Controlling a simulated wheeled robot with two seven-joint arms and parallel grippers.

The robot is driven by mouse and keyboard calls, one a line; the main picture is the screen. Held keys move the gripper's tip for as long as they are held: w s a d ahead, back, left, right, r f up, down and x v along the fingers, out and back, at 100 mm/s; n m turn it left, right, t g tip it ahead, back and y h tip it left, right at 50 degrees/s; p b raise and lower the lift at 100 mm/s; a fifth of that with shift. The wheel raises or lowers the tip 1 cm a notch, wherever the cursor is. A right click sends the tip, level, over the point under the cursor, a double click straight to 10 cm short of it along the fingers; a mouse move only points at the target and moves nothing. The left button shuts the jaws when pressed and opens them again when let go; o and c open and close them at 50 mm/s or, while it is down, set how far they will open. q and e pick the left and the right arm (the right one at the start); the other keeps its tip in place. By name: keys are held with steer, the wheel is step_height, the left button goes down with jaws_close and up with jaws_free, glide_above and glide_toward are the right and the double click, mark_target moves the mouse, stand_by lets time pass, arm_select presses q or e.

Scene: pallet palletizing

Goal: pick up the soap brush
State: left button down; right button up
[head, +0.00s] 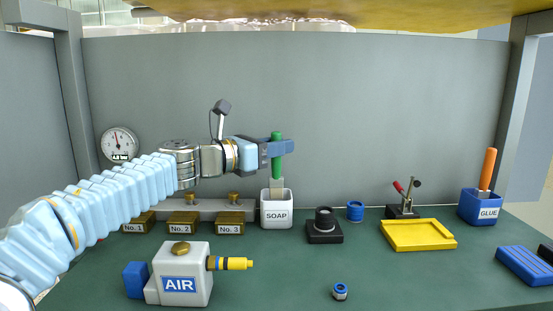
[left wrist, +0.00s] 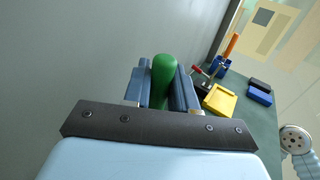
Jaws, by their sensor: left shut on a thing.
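The soap brush (head: 276,160) has a green handle and stands upright, with its pale lower end at the mouth of the white SOAP box (head: 277,214). My left gripper (head: 279,148) is shut on the green handle, above the box. In the left wrist view the green handle of the soap brush (left wrist: 163,78) sits between the two blue fingers of my left gripper (left wrist: 163,88). Whether the brush's lowest tip is still inside the box cannot be told. My right gripper is not in view; part of an arm of mine shows at the right of the left wrist view.
An AIR block (head: 180,280) with a yellow nozzle stands in front. Brass blocks stand left of the SOAP box. A black holder (head: 324,232), a yellow tray (head: 419,235), a clamp and a blue GLUE box (head: 481,207) stand to the right. A grey wall is behind.

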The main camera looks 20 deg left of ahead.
mark_target(277, 133)
arm_select(q)
steer(key=r, duration=0.2)
steer(key=s+r, duration=0.1)
steer(key=shift+d+r, duration=0.15)
steer(key=shift+r, duration=0.25)
steer(key=s+d, duration=0.2)
steer(key=s, duration=0.7)
steer(key=s+d, duration=0.3)
steer(key=s, duration=0.6)
steer(key=c, duration=1.6)
jaws_free()
jaws_close()
